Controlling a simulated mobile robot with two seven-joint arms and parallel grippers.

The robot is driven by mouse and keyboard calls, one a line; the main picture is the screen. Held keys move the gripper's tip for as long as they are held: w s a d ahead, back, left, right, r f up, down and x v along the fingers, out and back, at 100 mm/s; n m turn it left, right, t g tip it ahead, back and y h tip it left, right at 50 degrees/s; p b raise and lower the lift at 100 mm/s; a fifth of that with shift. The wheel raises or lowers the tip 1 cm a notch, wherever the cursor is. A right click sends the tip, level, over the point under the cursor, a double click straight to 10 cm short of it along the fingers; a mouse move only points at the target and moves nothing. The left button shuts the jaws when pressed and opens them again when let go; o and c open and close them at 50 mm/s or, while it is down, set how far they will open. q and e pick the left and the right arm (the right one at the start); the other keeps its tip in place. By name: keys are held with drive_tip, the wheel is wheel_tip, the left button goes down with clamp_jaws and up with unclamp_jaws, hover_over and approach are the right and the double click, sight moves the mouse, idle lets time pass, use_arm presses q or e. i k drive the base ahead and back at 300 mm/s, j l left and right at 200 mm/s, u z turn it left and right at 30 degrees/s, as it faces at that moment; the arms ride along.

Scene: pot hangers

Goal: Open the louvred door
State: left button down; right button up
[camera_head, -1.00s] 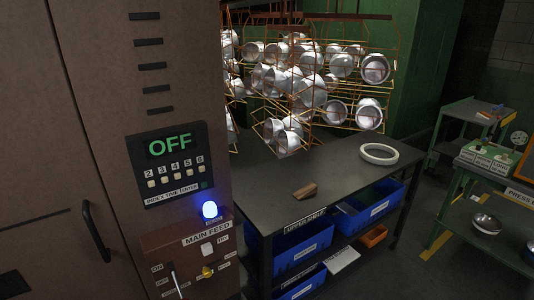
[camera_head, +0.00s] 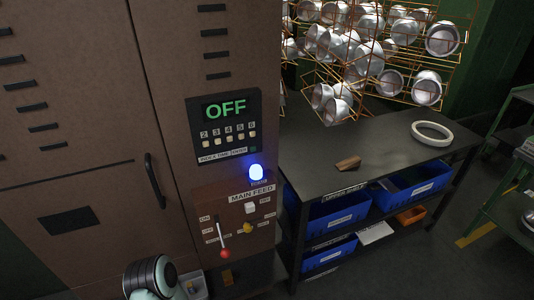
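The louvred door (camera_head: 65,120) is a brown panel at the left of the camera_head view. It has dark horizontal slots and a black vertical bar handle (camera_head: 154,181) near its right edge. It looks shut, flush with the cabinet front. A dark rectangular plate (camera_head: 68,220) is low on the door. A rounded pale and dark part of my arm shows at the bottom, below the handle. Neither gripper shows in the view, so I cannot see the fingers of either one.
Right of the door, a control panel (camera_head: 229,124) reads OFF, above a lit blue lamp (camera_head: 256,172) and a main feed box with a red-knobbed lever (camera_head: 224,253). A dark table (camera_head: 372,147) holds a white ring (camera_head: 431,133) and a wooden block (camera_head: 348,163). Metal pots hang behind.

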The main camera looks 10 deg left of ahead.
sight(88, 185)
drive_tip(key=u, duration=1.95)
drive_tip(key=i+j+u, duration=0.25)
drive_tip(key=k+j, duration=0.05)
drive_tip(key=j, duration=0.05)
